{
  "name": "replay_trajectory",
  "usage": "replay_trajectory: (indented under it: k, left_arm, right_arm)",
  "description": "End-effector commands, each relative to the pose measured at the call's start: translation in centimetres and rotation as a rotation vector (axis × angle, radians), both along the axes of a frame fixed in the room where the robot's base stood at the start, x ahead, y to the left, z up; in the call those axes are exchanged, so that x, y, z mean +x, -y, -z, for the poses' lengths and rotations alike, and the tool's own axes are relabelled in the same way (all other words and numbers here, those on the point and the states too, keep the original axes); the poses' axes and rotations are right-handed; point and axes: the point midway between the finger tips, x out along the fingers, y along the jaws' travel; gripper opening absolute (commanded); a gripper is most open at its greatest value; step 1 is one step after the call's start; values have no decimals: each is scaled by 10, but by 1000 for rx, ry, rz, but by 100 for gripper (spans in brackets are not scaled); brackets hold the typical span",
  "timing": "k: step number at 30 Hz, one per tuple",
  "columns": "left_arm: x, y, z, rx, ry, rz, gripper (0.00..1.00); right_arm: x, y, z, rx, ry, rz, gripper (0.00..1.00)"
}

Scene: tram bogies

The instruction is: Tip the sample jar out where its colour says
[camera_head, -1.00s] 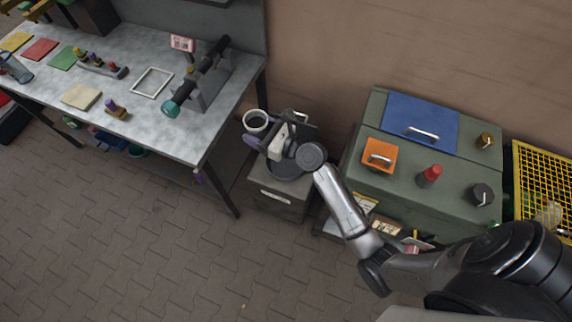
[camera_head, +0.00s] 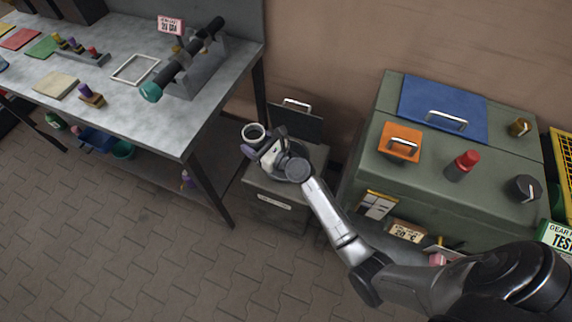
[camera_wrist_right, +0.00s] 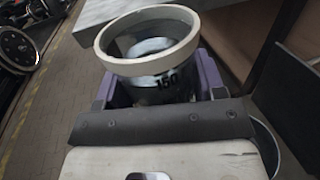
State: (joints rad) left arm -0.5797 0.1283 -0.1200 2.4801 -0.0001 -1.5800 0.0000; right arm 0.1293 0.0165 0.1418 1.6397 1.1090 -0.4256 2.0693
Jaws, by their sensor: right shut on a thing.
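My right gripper (camera_head: 263,143) is shut on the sample jar (camera_head: 253,132), above the left rear part of a grey box (camera_head: 277,207). In the right wrist view the jar (camera_wrist_right: 150,62) has a thick cream rim, clear grey walls and a black "150" marking. Its mouth shows, and purple fingers grip its sides. The colour of what it holds cannot be told. The grey box has a round dark opening, partly hidden by my gripper, and a raised dark lid (camera_head: 297,124) with a handle behind it. My left gripper is not in view.
The workbench (camera_head: 130,100) at left holds coloured mats, a rack and a teal-ended tube on a stand. A green cabinet (camera_head: 362,160) at right carries blue (camera_head: 440,98) and orange (camera_head: 398,150) handled panels and knobs. Paved floor lies in front.

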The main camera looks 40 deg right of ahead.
Motion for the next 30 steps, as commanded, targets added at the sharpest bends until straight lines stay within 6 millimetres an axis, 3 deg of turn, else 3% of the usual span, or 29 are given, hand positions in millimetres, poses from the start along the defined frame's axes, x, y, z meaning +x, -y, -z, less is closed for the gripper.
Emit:
replay_trajectory:
  k: [1,18,30]
  left_arm:
    - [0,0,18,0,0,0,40]
    - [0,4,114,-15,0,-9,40]
    - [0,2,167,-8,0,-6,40]
  right_arm:
    - [3,1,20,0,0,6,36]
    - [26,12,142,1,0,83,36]
    - [38,18,211,1,0,130,36]
